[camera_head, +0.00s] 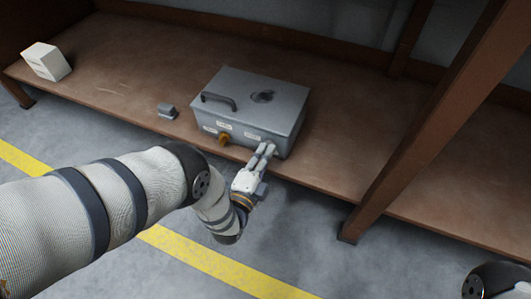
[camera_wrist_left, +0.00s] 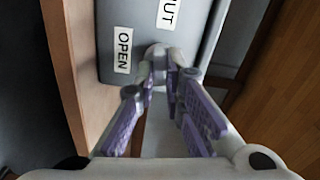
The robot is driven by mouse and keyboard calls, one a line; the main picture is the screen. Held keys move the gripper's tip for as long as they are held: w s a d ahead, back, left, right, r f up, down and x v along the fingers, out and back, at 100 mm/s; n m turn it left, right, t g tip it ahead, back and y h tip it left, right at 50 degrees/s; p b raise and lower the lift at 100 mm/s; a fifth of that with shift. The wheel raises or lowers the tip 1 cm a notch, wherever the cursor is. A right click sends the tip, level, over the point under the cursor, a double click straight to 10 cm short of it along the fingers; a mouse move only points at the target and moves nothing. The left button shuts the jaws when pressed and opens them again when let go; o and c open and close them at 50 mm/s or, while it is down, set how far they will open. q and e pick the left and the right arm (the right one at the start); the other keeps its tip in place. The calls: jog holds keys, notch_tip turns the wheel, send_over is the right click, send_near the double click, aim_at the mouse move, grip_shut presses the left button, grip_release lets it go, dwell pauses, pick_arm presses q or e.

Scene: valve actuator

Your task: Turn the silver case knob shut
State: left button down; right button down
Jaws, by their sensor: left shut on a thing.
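The grey metal case (camera_head: 262,92) sits on the brown shelf, with a dark handle and a round dark mark on its lid. Its front bears white labels and an orange-brown knob (camera_head: 223,140) at left. My left gripper (camera_head: 267,150) is at the right end of that front, shut on the silver knob (camera_wrist_left: 154,50), which its fingers partly cover. In the left wrist view the OPEN label (camera_wrist_left: 123,50) is left of the knob, and a label partly cut off, ending in "UT" (camera_wrist_left: 167,14), is above it. My right gripper is not in view.
A small grey block (camera_head: 167,111) lies left of the case near the front edge of the shelf (camera_head: 120,75). A white box (camera_head: 46,62) stands at the far left. A wooden post (camera_head: 430,120) rises at right.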

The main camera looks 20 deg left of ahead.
pick_arm(q)
jog(key=shift+a+f+m, duration=0.1)
jog(key=shift+a+m, duration=0.05)
jog(key=shift+m, duration=0.65)
jog(key=shift+a, duration=0.1)
jog(key=c, duration=1.7)
grip_release()
jog(key=shift+s, duration=0.15)
jog(key=s, duration=1.2)
jog(key=shift+a, duration=0.1)
jog(key=shift+w, duration=0.1)
